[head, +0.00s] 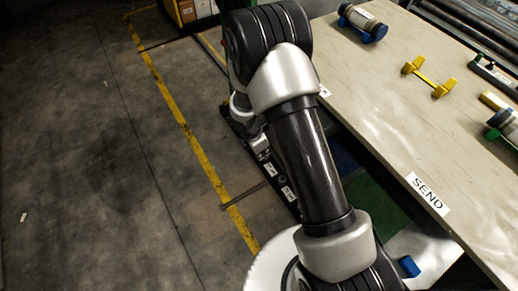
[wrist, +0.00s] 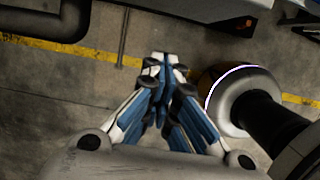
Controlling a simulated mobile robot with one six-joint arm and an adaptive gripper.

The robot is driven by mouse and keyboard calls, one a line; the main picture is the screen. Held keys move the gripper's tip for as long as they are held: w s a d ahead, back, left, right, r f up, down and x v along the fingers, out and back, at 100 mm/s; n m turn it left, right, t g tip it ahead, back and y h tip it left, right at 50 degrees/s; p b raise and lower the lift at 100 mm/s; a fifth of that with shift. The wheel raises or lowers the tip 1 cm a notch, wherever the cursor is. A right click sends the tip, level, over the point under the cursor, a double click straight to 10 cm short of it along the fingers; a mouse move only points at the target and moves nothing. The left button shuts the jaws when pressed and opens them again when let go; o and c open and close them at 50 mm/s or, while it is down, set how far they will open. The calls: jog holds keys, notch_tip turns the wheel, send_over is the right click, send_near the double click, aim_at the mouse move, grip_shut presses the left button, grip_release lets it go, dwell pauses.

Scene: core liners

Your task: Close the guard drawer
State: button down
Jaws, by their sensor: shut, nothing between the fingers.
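My gripper (wrist: 165,68) is shut and empty in the wrist view, its blue-padded fingers together above the concrete floor. In the head view my arm hides the fingers. A long black front with white labels (head: 286,192), which looks like the guard drawer, runs low beside the table, partly behind my arm. How far it stands out is hard to tell.
The pale table (head: 395,120) with a SEND label fills the right side. On it are a blue-capped cylinder (head: 363,23), a yellow stand (head: 430,77) and other parts. A thin bar (head: 244,195) lies low near the black front. Yellow-lined floor (head: 90,150) is open at left.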

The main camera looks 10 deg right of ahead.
jog(key=d, duration=0.1)
jog(key=w+d, duration=0.1)
jog(key=d, duration=0.2)
jog(key=shift+w+f, duration=0.15)
jog(key=shift+f, duration=0.15)
